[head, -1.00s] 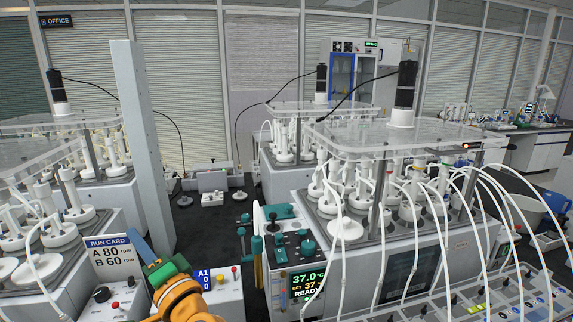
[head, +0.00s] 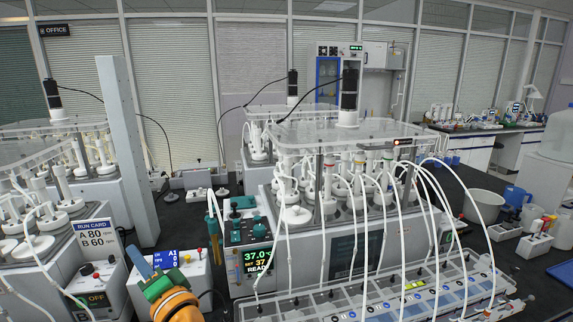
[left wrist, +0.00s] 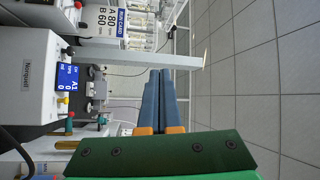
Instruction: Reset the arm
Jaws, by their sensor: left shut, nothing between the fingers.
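My left gripper (head: 140,261) shows at the lower left of the head view, at the end of my orange and green arm. Its blue fingers are together and hold nothing. In the left wrist view the shut fingers (left wrist: 160,97) point away from the green gripper body, with free space around them. In the head view the fingers overlap the front of a white box with a blue A1 display (head: 166,260). I cannot tell the gap between them. My right gripper does not show.
The run card (head: 97,238) stands left of my gripper. A grey post (head: 127,150) rises behind. Grey floor (left wrist: 250,70) shows in the wrist view.

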